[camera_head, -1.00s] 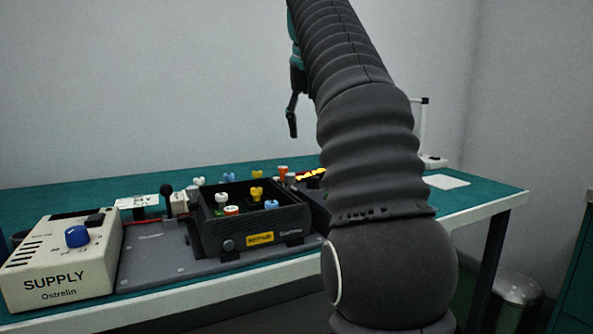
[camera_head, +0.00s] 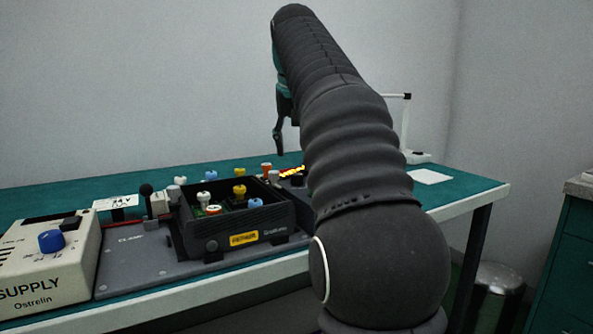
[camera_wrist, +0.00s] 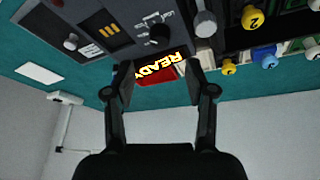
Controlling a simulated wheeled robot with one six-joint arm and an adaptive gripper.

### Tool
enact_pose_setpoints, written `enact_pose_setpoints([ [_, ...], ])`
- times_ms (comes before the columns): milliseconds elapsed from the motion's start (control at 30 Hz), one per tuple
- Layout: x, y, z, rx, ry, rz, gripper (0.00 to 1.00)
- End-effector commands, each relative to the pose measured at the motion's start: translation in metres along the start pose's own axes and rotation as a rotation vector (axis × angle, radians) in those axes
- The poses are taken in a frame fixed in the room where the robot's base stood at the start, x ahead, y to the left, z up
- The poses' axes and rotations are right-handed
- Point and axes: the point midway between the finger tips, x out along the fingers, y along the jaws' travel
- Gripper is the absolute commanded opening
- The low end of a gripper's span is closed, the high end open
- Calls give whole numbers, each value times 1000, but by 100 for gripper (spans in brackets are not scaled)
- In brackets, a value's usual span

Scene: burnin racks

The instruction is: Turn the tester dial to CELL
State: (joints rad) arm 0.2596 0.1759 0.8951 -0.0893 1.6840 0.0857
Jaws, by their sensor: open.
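The tester (camera_wrist: 110,45) is a dark box that appears upside down at the top of the wrist view. A black dial (camera_wrist: 157,36) with small pale markings around it sits on its face; I cannot read which marking it points to. Yellow READY lettering (camera_wrist: 160,67) shows beside a red part. My gripper (camera_wrist: 162,78) is open and empty, its fingers apart on either side of the lettering in the picture, with the dial beyond. In the head view my gripper (camera_head: 279,137) hangs above the bench, and my arm hides most of the tester; yellow lettering (camera_head: 291,171) shows.
A black tray (camera_head: 237,222) with several coloured knobs stands left of my arm. A SUPPLY box (camera_head: 45,265) with a blue knob is at the far left. A lamp (camera_head: 405,130) and a white sheet (camera_head: 430,176) are at the bench's right. A bin (camera_head: 497,285) stands below.

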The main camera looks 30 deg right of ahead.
Motion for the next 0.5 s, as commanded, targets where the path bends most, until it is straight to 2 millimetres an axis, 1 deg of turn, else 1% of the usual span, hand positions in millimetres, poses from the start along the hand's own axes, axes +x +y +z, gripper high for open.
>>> enact_pose_setpoints([
  [33, 8, 0, 1, 0, -4, 0, 55],
  [200, 37, 0, 1, 0, -4, 0, 55],
  [300, 51, 0, 1, 0, -3, 0, 55],
  [500, 68, 0, 0, 0, -1, 0, 55],
])
